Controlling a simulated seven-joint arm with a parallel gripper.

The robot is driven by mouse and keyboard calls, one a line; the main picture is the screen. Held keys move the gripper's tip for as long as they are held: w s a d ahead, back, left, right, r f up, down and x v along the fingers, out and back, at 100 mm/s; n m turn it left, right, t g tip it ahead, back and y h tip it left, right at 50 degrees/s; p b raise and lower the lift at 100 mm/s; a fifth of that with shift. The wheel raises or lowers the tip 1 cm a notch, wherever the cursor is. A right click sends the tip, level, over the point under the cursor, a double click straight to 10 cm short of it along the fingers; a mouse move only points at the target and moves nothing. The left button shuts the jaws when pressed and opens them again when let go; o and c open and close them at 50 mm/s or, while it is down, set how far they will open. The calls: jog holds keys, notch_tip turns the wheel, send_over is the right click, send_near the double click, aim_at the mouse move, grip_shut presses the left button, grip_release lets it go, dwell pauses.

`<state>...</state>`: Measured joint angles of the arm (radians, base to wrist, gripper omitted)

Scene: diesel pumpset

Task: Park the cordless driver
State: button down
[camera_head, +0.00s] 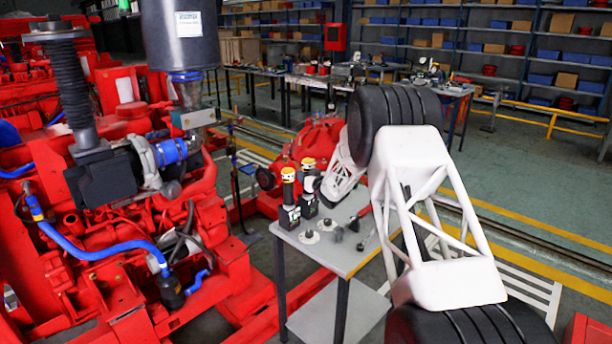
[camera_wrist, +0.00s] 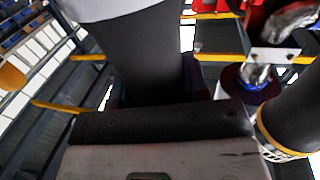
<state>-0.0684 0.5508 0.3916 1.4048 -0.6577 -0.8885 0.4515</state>
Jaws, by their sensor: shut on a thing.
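Two cordless drivers, dark with yellow and white bands near the top, show at the back left of a small grey table (camera_head: 345,262) in the head view. The left driver (camera_head: 288,200) stands upright on its block-like base. The right driver (camera_head: 308,188) is upright beside it, against my gripper (camera_head: 322,186), which is shut on it. In the wrist view a wide dark body (camera_wrist: 145,50) fills the space before my gripper (camera_wrist: 150,100); a banded dark cylinder (camera_wrist: 290,115) is at the right edge. The fingertips, and whether the held driver's base touches the table, are hidden.
Small round metal parts (camera_head: 309,237) and dark fittings (camera_head: 338,234) lie on the table front. A red engine (camera_head: 120,220) with blue hoses stands close on the left. A red pump casing (camera_head: 315,140) is behind. Open floor (camera_head: 520,190) lies to the right.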

jog(key=c, duration=0.5)
grip_release()
jog(key=shift+f, duration=0.1)
jog(key=shift+c, duration=0.2)
jog(key=shift+f, duration=0.1)
jog(key=shift+s, duration=0.1)
jog(key=v, duration=0.7)
jog(key=shift+s+d, duration=0.25)
